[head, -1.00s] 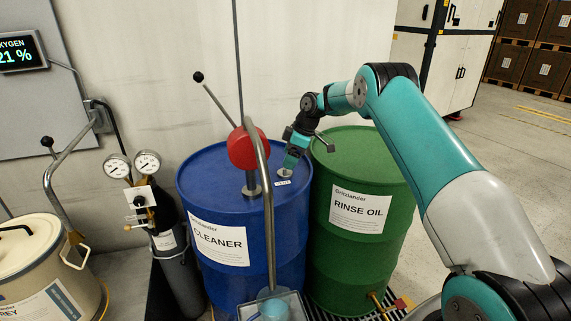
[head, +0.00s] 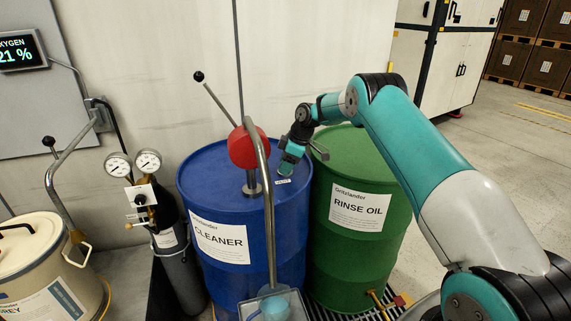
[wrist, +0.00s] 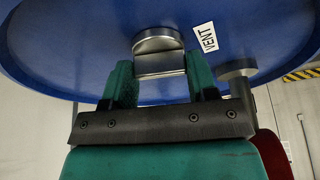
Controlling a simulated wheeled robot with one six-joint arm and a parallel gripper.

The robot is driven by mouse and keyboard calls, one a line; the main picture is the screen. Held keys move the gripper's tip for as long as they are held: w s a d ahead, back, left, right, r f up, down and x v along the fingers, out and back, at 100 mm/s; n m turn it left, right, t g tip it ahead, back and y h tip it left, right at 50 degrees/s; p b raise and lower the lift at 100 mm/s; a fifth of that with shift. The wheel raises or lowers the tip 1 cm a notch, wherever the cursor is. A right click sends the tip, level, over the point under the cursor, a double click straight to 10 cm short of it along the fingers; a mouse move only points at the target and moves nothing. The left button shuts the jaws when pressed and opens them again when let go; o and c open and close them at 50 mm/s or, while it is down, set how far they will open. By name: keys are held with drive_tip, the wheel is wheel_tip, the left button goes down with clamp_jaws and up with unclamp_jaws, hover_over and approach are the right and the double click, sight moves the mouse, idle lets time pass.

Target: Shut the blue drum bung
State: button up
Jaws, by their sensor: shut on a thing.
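The blue drum (head: 240,180) labelled CLEANER stands left of the green drum. Its metal bung (wrist: 158,50) shows in the wrist view on the blue drum top, beside a white VENT label (wrist: 205,38). My gripper (wrist: 160,80) is at the bung, with one green finger on each side, shut on its upright metal tab. In the head view my gripper (head: 287,168) reaches down to the right part of the blue drum's top and hides most of the bung. The VENT label (head: 283,181) lies just in front of it.
A red pump (head: 248,147) with a lever and curved pipe rises from the blue drum, left of my gripper. The green RINSE OIL drum (head: 362,205) stands close on the right. A gas cylinder with gauges (head: 172,235) stands at left.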

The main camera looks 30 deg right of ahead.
drive_tip(key=m+h+b, duration=0.1)
drive_tip(key=m+b, duration=0.1)
drive_tip(key=m, duration=0.1)
drive_tip(key=shift+f+t, duration=0.1)
drive_tip(key=shift+t, duration=0.3)
drive_tip(key=m+t+h+b, duration=0.1)
drive_tip(key=m+b, duration=0.1)
drive_tip(key=m, duration=0.1)
drive_tip(key=shift+m, duration=0.3)
drive_tip(key=m+h+b, duration=0.1)
drive_tip(key=m, duration=0.2)
drive_tip(key=shift+a+m, duration=0.15)
drive_tip(key=shift+m, duration=0.15)
drive_tip(key=shift+m+h+b, duration=0.3)
drive_tip(key=shift+m+h, duration=0.6)
drive_tip(key=shift+m, duration=1)
drive_tip(key=shift+r, duration=0.2)
drive_tip(key=o, duration=0.9)
drive_tip(key=shift+o, duration=0.2)
